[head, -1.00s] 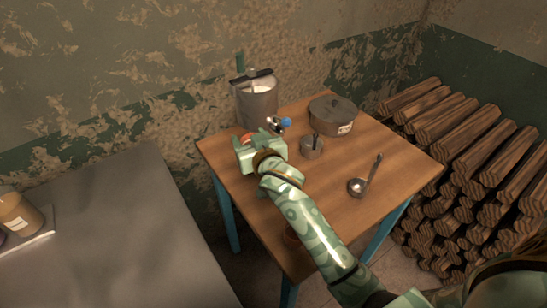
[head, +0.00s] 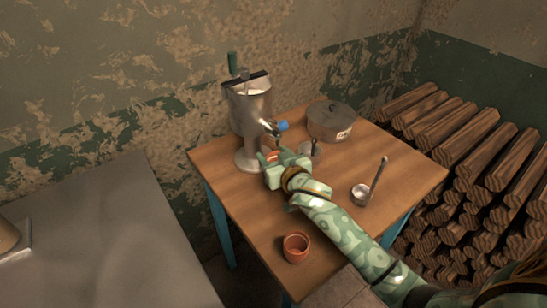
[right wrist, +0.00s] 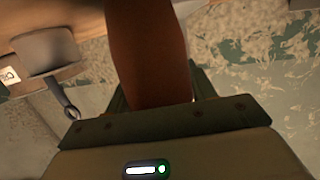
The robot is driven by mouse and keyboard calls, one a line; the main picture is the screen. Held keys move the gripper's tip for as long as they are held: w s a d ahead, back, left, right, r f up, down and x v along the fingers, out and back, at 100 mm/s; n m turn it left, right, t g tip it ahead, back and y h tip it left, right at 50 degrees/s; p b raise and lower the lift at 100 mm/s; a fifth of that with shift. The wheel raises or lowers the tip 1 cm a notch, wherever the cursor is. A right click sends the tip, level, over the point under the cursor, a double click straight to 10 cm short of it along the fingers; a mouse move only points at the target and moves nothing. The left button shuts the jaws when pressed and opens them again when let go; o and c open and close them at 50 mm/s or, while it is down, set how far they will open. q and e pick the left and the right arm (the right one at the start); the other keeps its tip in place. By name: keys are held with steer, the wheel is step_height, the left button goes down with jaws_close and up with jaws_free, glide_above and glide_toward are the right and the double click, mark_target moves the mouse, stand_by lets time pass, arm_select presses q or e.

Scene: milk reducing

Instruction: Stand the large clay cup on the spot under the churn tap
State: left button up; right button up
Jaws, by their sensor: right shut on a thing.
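The steel churn (head: 246,122) stands at the back left of the wooden table, its tap (head: 279,128) with a blue handle facing the front right. My right gripper (head: 271,158) is just below the tap. It is shut on the large clay cup, of which only a reddish-brown sliver (head: 272,155) shows in the head view. In the right wrist view the cup's brown wall (right wrist: 147,50) fills the space between the fingers. The spot under the tap is hidden by my gripper, and I cannot tell whether the cup touches the table. My left gripper is not in view.
A smaller clay cup (head: 295,248) stands near the table's front edge. A lidded pot (head: 331,122), a small metal vessel (head: 309,149) and a ladle (head: 362,194) are to the right of my gripper. Stacked firewood (head: 470,150) lies right; a grey table (head: 100,240) is left.

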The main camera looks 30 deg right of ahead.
steer(key=shift+r, duration=0.1)
steer(key=o, duration=1)
steer(key=shift+s+r, duration=0.1)
steer(key=shift+s, duration=0.05)
steer(key=shift+p+v, duration=1.45)
steer(key=shift+v, duration=2.15)
